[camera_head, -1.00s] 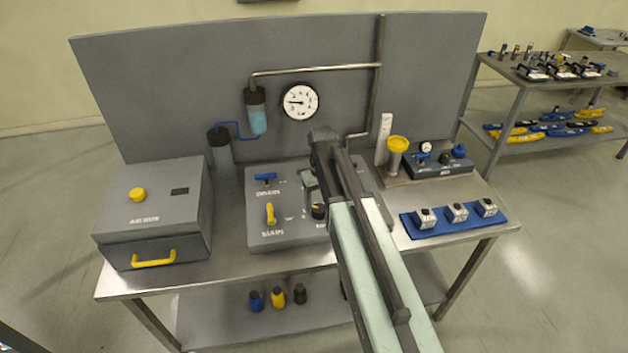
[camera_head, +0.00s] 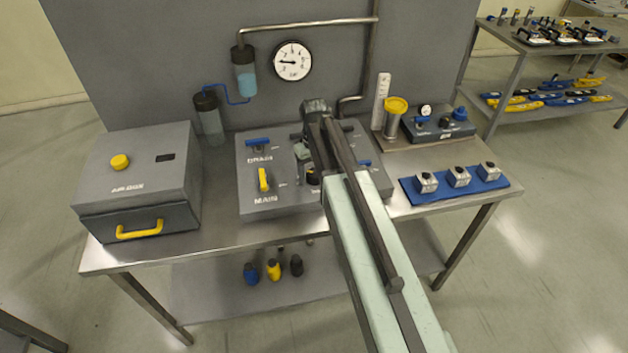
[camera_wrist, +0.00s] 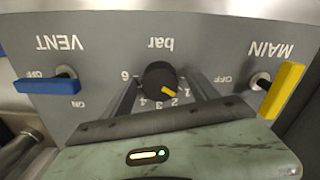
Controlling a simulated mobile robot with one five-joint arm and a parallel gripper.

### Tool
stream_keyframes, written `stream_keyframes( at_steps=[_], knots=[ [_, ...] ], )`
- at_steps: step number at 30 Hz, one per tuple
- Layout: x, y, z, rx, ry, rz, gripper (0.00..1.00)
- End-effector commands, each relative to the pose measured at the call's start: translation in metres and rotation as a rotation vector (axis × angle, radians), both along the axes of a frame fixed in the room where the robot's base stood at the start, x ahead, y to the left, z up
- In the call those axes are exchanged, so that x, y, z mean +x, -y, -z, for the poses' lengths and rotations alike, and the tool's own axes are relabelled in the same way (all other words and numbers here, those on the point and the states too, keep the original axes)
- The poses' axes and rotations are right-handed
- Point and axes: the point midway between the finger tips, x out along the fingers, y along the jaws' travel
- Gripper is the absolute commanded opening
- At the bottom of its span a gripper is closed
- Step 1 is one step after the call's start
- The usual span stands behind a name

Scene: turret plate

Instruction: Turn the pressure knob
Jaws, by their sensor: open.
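The pressure knob (camera_wrist: 160,80) is a round black knob with a yellow pointer, under the upside-down "bar" label in the wrist view. Its pointer aims down right, toward the low numbers near 1 and 2. In the head view the knob (camera_head: 313,177) is partly hidden by my arm on the grey panel (camera_head: 262,207). My gripper (camera_wrist: 161,84) is open, with one dark finger on each side of the knob. I cannot tell whether either finger touches it. In the head view my gripper (camera_head: 307,168) is low over the panel.
The yellow MAIN handle (camera_wrist: 282,91) and blue VENT handle (camera_wrist: 47,86) flank the knob. A blue DRAIN handle (camera_head: 257,142) is behind. A round gauge (camera_head: 292,61) hangs on the backboard. The AIR BOX (camera_head: 140,175) stands left, and a blue tray (camera_head: 441,195) lies right.

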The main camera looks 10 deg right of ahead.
Motion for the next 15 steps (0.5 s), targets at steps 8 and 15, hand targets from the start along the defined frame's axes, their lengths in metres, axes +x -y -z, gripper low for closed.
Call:
stream_keyframes(
  at_steps=[8, 15],
  knots=[
    [0.0, 0.0, -0.0014, 0.0, 0.0, 0.0, 0.43],
    [0.0, 0.0, -0.0014, 0.0, 0.0, 0.002, 0.06]
  ],
)
